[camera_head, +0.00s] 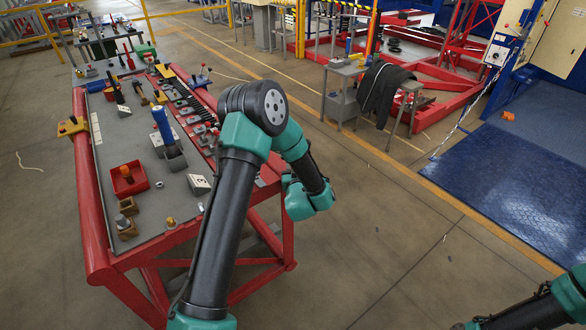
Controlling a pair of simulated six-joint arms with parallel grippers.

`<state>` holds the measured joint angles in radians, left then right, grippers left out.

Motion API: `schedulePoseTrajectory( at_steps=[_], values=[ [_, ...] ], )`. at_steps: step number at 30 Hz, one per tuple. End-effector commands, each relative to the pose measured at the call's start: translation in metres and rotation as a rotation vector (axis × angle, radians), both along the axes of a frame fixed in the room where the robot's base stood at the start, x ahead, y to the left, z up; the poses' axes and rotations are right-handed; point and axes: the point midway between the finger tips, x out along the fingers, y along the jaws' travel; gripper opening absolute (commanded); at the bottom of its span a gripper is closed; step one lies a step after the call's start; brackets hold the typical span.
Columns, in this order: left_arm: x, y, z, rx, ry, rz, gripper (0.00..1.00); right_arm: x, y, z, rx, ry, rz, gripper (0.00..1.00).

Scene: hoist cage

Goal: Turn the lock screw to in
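I cannot pick out the lock screw with certainty. Small candidates on the workbench (143,225) are a brass-topped knob (171,222) near its front edge and a yellow clamp-like fitting (72,126) on its left rail. Their screw positions are too small to read. My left arm rises from the bottom, bends at the elbow above the bench's right side, and comes down to a teal wrist beyond the bench's right edge. Its gripper fingers do not show. Only part of my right arm shows at the bottom right corner, and its gripper is out of frame.
The bench carries a red box (129,180), a blue cylinder (161,121) in a grey holder, a block marked 3 (199,184), brown blocks (127,206) and several tools. A grey stand with dark cloth (382,92) is beyond. The floor right of the bench is mostly clear.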

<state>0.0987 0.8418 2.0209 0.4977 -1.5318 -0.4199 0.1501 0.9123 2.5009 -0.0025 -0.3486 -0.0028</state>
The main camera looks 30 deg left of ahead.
Motion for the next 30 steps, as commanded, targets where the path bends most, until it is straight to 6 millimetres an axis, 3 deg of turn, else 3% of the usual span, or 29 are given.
schedulePoseTrajectory(
  at_steps=[12,28,29,30],
  values=[
    [0.0015,-0.0034,-0.0001,-0.001,0.001,-0.234,0.08,0.0000,0.0000,0.0000,0.000,0.000,0.000,0.43],
    [0.0023,-0.0041,0.0001,0.000,0.000,-0.270,0.08,0.0000,0.0000,0.0000,0.000,0.000,0.000,0.43],
    [0.0023,-0.0041,0.0001,0.000,0.000,-0.270,0.34,0.0000,0.0000,0.0000,0.000,0.000,0.000,0.43],
    [0.0023,-0.0041,0.0001,0.000,0.000,-0.270,0.38,0.0000,0.0000,0.0000,0.000,0.000,0.000,0.43]
  ],
)
